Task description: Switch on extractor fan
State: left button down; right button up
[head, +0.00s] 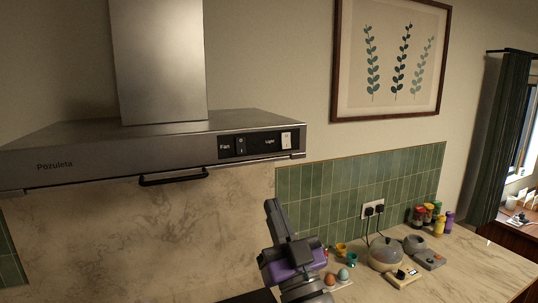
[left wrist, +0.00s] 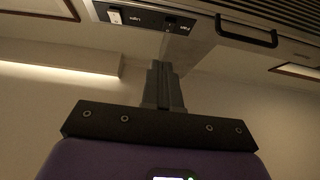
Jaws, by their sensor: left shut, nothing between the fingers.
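The extractor fan (head: 160,150) is a steel hood with a chimney on the wall, marked "Pozuleta". Its black control panel (head: 258,143) at the right of the front has a switch marked "Fan" (head: 241,146) and a white switch marked "Light" (head: 286,140). My left gripper (head: 270,204) is shut and empty, pointing up, below the panel and apart from it. In the left wrist view the shut fingers (left wrist: 160,68) point up toward the hood's panel (left wrist: 150,18), with the "Fan" switch (left wrist: 171,24) just above the fingertips. My right gripper is not in view.
A black handle bar (head: 174,178) hangs under the hood's front edge. The counter (head: 440,270) at the right holds a round lidded cooker (head: 385,255), egg cups, small appliances and several jars (head: 432,215). The air in front of the panel is clear.

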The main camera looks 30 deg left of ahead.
aim_at(241, 147)
pick_arm(q)
jog(key=p+x, duration=0.1)
jog(key=x, duration=0.3)
jog(key=a+p+x, duration=0.1)
jog(key=x, duration=0.2)
jog(key=f+p+x, duration=0.1)
jog(key=x, duration=0.3)
jog(key=shift+s+a+r, duration=0.15)
jog(key=shift+a+r, duration=0.15)
jog(key=shift+a, duration=0.2)
jog(key=shift+w+a+f, duration=0.1)
jog(key=shift+w+a, duration=0.2)
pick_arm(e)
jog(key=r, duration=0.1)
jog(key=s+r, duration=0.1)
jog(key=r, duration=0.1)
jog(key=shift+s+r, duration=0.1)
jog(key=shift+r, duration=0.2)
